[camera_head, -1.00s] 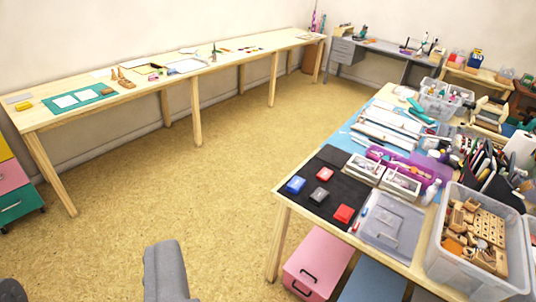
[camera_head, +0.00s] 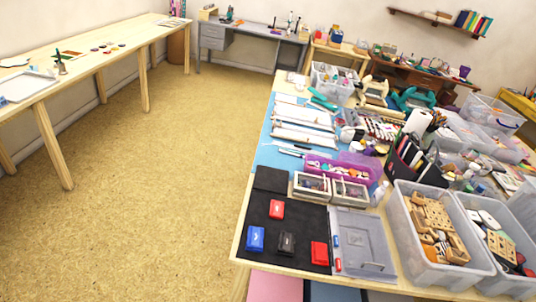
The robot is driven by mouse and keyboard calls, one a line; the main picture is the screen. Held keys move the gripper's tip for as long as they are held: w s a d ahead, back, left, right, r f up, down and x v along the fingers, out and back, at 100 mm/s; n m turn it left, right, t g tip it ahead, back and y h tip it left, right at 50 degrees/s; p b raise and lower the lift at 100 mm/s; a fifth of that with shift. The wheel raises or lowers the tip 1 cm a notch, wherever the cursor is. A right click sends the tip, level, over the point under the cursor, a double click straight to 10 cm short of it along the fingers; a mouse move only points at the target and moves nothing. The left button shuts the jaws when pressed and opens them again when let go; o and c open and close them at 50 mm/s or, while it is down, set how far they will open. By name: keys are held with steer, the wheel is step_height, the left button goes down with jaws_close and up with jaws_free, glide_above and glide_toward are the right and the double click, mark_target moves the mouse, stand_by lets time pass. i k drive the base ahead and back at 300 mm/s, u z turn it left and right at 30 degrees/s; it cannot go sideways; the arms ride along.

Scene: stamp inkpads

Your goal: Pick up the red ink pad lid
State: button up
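Two red pieces lie on a black mat (camera_head: 256,206) near the front left corner of the cluttered wooden table. One red piece (camera_head: 276,209) is at the back of the group. The other red piece (camera_head: 319,253) is at the front right. I cannot tell which is the red ink pad lid or whether either is a whole pad. A blue ink pad (camera_head: 255,239) and a black ink pad (camera_head: 286,243) lie beside them, apart from each other. My gripper is not in view.
A grey flat container (camera_head: 362,240) lies right of the mat, with small boxes (camera_head: 312,187) behind it. A clear bin of wooden blocks (camera_head: 437,232) stands farther right. Open floor (camera_head: 160,190) lies left of the table, and a long wooden table (camera_head: 60,68) runs along the left wall.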

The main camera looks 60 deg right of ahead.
mark_target(276, 209)
steer(key=z, duration=0.6)
steer(key=i, duration=1.2)
steer(key=z, duration=0.7)
steer(key=k, duration=0.7)
steer(key=z, duration=0.15)
steer(key=i, duration=0.75)
steer(key=u, duration=0.05)
